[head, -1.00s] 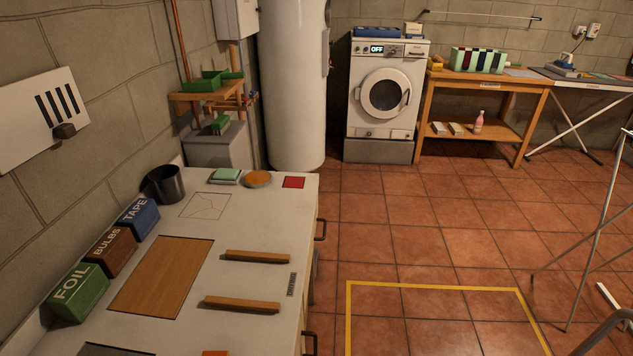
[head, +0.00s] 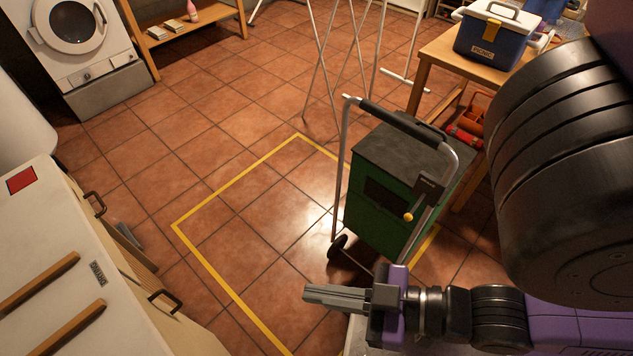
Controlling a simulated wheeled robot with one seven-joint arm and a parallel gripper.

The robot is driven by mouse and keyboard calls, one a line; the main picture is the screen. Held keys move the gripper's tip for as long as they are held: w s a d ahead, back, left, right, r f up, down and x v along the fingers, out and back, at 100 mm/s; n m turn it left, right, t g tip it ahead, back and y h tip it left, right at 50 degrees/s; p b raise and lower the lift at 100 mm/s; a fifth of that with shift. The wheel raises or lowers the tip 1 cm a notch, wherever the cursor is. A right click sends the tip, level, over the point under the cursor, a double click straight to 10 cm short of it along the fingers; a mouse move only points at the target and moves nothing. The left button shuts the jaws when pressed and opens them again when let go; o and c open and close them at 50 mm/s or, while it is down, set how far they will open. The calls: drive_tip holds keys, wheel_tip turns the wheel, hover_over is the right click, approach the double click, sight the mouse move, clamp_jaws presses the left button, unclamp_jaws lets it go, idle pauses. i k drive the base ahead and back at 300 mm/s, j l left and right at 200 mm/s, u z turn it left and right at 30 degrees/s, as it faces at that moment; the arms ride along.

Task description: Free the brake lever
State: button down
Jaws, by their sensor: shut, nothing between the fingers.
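A green trolley (head: 385,205) with a dark grey top stands on the tiles right of centre in the head view. It has a bent metal push handle with a black grip (head: 400,122). A dark bracket on the handle's right side carries a short brake lever with a yellow knob (head: 408,216), pointing down. My gripper (head: 308,293) is in front of and below the trolley in the picture, pointing left. Its fingers are together and empty, apart from the lever. Whether anything catches the lever is too small to tell.
A yellow floor outline (head: 230,192) runs beside the trolley, with clear tiles inside. A white counter (head: 45,225) is at left, a washing machine (head: 70,30) at upper left. A wooden table (head: 440,55) with a blue cool box (head: 492,38) stands behind. A folding rack (head: 335,60) is nearby.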

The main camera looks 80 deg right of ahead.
sight(409, 216)
drive_tip(key=k+l+z, duration=0.15)
drive_tip(key=k, duration=0.35)
drive_tip(key=k+l+z, duration=0.15)
drive_tip(key=k+l, duration=0.2)
drive_tip(key=k, duration=0.15)
drive_tip(key=k+l+z, duration=0.15)
drive_tip(key=k+l, duration=0.15)
drive_tip(key=k, duration=0.2)
drive_tip(key=k+l+u, duration=0.1)
drive_tip(key=l, duration=0.2)
